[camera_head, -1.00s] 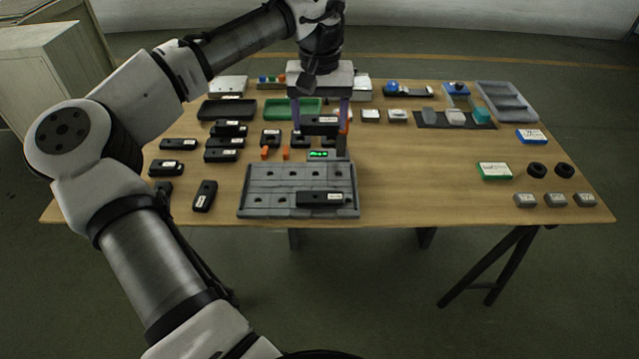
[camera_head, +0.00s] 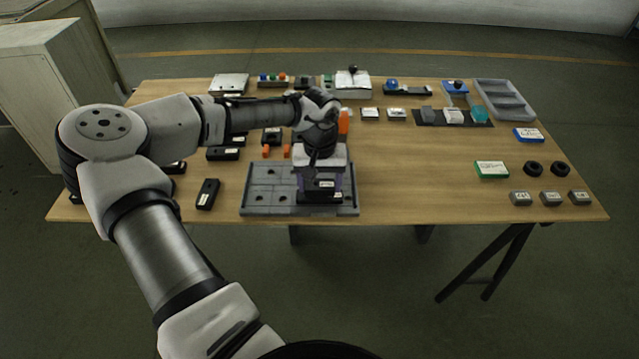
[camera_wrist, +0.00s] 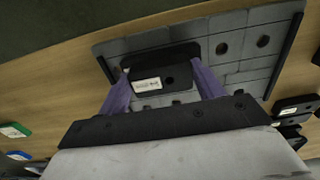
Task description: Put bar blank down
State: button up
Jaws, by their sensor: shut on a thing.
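The bar blank is a black bar with a white label. It shows between the purple fingers of my gripper (camera_wrist: 162,90) in the wrist view (camera_wrist: 176,75). In the head view my gripper (camera_head: 321,190) points down over the front right of the grey grid plate (camera_head: 268,198), shut on the bar blank (camera_head: 318,186). The plate, with round holes, also shows behind the bar in the wrist view (camera_wrist: 232,72). A dark bar lies at or just under the held one; I cannot tell them clearly apart, nor whether the held bar touches anything.
My arm covers the left rear of the wooden table (camera_head: 420,185). A loose black bar (camera_head: 207,194) lies left of the plate, and orange pegs (camera_head: 266,152) stand behind it. A green-and-white box (camera_head: 491,169) and black rings (camera_head: 533,168) are at right. Table right of the plate is bare.

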aim_at(320, 186)
jog(key=shift+f, duration=0.5)
jog(key=o, duration=1.4)
jog(key=shift+f, duration=0.15)
notch_tip(320, 186, up, 12)
jog(key=shift+r+b, duration=0.15)
jog(key=shift+b, duration=0.55)
